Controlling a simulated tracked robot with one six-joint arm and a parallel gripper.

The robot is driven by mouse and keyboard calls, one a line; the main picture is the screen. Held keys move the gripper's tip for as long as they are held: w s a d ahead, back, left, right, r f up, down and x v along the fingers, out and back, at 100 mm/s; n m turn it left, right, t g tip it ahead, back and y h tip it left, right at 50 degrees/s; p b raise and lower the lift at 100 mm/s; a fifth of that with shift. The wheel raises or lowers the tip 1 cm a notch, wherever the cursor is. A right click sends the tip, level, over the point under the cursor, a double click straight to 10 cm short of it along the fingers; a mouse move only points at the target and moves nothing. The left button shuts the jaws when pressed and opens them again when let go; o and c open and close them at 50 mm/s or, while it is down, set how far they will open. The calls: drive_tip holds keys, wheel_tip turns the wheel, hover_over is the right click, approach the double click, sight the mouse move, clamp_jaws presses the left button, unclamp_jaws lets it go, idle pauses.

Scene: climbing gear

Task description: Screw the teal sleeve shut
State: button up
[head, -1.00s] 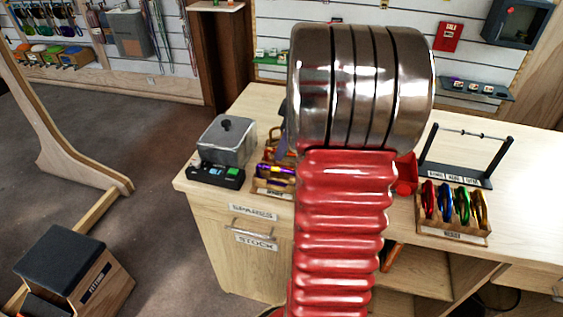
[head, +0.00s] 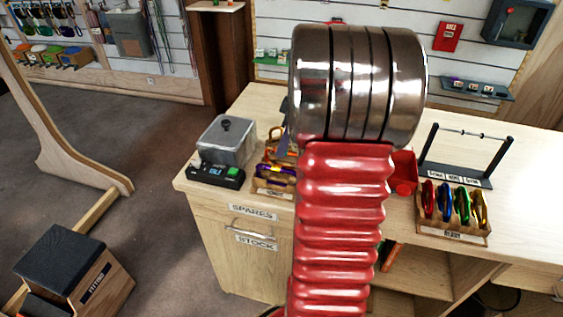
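My red ribbed arm and its dark metal joint fill the middle of the head view, and my gripper is hidden behind them. No teal sleeve can be made out. Several coloured carabiners, red, blue, green and gold, stand in a wooden rack (head: 453,236) on the right of the counter. Gold and purple carabiners (head: 275,175) sit in another wooden holder left of my arm, partly covered by it.
The pale wood counter (head: 525,195) is clear at the far right. A dark stand with a crossbar (head: 466,181), a red bin (head: 404,174), a lidded grey box (head: 227,143) and a small black device (head: 216,176) stand on it.

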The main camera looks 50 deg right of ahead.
drive_tip(key=shift+w+d, duration=0.15)
drive_tip(key=shift+d, duration=0.2)
drive_tip(key=shift+f, duration=1.4)
idle(0.5)
drive_tip(key=shift+s+a, duration=0.3)
drive_tip(key=shift+a, duration=0.25)
drive_tip(key=shift+s+a, duration=0.25)
drive_tip(key=shift+a, duration=0.25)
drive_tip(key=shift+w+d+r, duration=0.1)
drive_tip(key=shift+d+r, duration=0.15)
drive_tip(key=shift+r, duration=0.45)
drive_tip(key=shift+d+r, duration=0.2)
drive_tip(key=shift+r, duration=0.5)
drive_tip(key=shift+w+d, duration=0.35)
drive_tip(key=shift+d, duration=0.3)
drive_tip(key=shift+f, duration=1.45)
